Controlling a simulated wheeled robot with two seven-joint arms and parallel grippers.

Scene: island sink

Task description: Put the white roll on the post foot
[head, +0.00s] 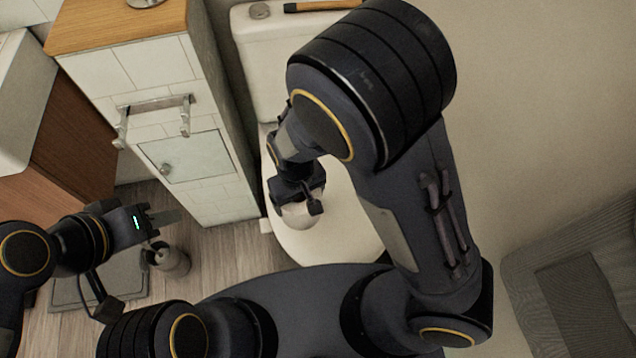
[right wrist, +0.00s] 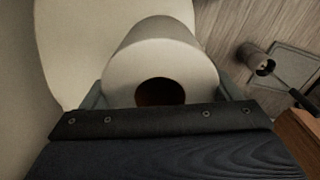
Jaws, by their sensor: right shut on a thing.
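The white roll (head: 297,216) is in my right gripper (head: 300,205), over the white toilet lid in the head view. In the right wrist view the roll (right wrist: 165,65) lies between the two fingers, which press on its sides, with its dark core hole facing the camera. My left gripper (head: 165,217) is at the lower left, empty, above a grey cylinder (head: 170,262) on the floor; its finger gap is not clear. The cylinder, open at one end, also shows in the right wrist view (right wrist: 256,60). I cannot clearly identify a post foot.
The toilet lid (head: 325,235) lies below the right gripper, with the cistern (head: 265,60) behind. A white tiled cabinet (head: 175,130) with a metal rail (head: 155,103) stands left of it. A grey flat plate (head: 125,275) lies on the wooden floor.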

